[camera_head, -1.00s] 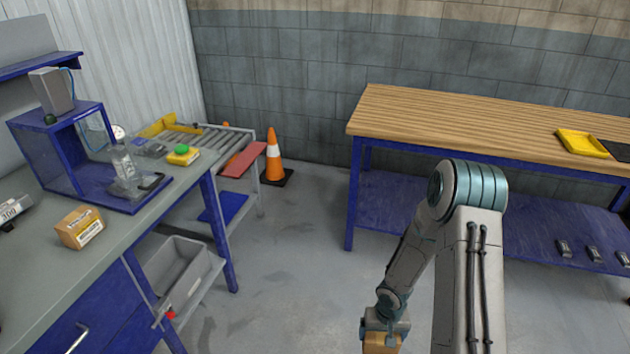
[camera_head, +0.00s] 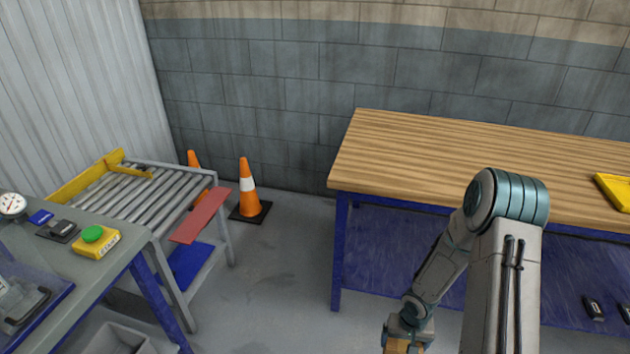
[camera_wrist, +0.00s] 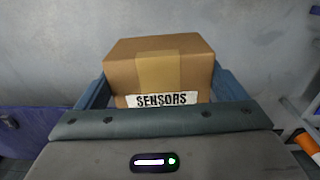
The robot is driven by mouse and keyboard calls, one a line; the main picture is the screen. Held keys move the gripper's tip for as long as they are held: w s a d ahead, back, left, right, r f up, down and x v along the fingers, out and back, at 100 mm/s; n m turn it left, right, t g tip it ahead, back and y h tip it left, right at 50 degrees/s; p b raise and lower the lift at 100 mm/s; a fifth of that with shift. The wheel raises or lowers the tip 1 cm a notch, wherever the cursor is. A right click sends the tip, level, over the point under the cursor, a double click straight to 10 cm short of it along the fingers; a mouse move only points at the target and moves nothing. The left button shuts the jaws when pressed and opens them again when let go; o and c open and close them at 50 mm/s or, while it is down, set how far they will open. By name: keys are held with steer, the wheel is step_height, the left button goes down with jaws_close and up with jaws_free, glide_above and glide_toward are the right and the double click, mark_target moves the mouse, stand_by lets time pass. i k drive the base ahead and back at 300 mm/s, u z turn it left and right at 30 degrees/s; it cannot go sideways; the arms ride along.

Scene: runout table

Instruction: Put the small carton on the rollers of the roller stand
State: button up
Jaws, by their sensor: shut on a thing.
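The small carton (camera_wrist: 190,60) is brown with a tape strip and a label reading SENSORS. My gripper (camera_wrist: 160,92) is shut on it, with a finger on each side, in the wrist view. In the head view a little of the carton (camera_head: 397,346) shows at the bottom edge under my gripper (camera_head: 405,338), low over the floor and left of the wooden bench. The roller stand (camera_head: 213,178) is at the left, beyond the grey bench. Its rollers (camera_head: 150,190) are bare in the part that shows, with a yellow stop along the far left.
A red flap (camera_head: 202,215) sticks out at the stand's right end. Traffic cones (camera_head: 247,185) stand behind it. The grey bench (camera_head: 100,275) holds a green-button box (camera_head: 96,242) and a gauge. A wooden-topped bench (camera_head: 450,160) is at the right. Open floor (camera_head: 265,290) lies between.

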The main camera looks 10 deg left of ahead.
mark_target(155, 206)
steer(key=u, duration=0.35)
steer(key=i, duration=1.3)
steer(key=u, duration=1.3)
steer(key=i, duration=0.8)
steer(key=u, duration=0.65)
